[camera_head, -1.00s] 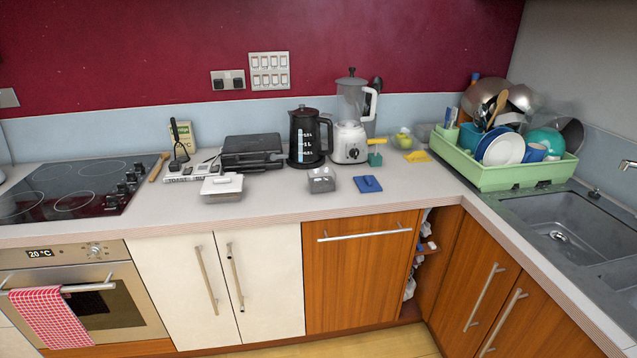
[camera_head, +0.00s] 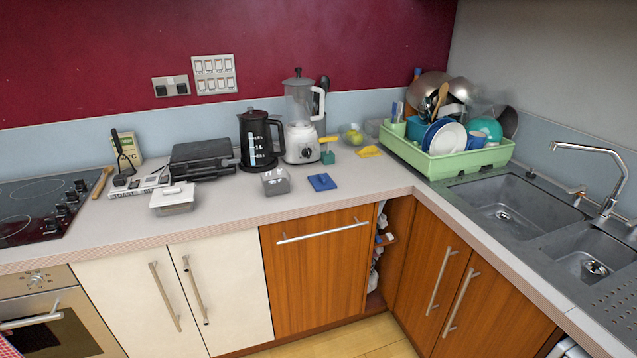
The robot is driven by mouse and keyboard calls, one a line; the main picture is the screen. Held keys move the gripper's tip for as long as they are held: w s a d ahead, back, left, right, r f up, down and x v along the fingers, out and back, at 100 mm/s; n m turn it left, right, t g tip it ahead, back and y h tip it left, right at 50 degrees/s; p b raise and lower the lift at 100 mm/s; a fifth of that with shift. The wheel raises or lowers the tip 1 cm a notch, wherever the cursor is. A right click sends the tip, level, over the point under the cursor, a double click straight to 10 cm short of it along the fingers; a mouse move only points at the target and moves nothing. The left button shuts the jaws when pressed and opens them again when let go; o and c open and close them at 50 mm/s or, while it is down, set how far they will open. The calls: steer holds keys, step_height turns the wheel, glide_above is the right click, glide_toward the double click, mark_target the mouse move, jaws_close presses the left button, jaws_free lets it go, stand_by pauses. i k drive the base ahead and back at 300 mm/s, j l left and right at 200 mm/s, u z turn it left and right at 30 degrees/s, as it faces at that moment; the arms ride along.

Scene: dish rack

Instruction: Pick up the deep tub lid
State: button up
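A white, shallow-looking tub with a pale lid (camera_head: 173,192) on top stands on the counter in front of the black grill; the lid has a raised white handle-like part. A smaller grey tub (camera_head: 275,186) with a lighter top stands to its right. A flat blue lid-like piece (camera_head: 322,182) lies on the counter further right. I cannot tell for sure which of these tops is the deep tub lid. My gripper is not in view.
A black kettle (camera_head: 259,140) and a blender (camera_head: 301,128) stand behind the tubs. A green dish rack (camera_head: 465,162) full of dishes stands at the right beside the sink (camera_head: 505,203). The front strip of counter is clear. Cabinet handles stick out below.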

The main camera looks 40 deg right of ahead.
mark_target(320, 182)
steer(key=i+j+z, duration=0.15)
steer(key=j+z, duration=0.65)
steer(key=j, duration=0.2)
steer(key=j+z, duration=0.4)
steer(key=j, duration=0.15)
steer(key=i, duration=0.05)
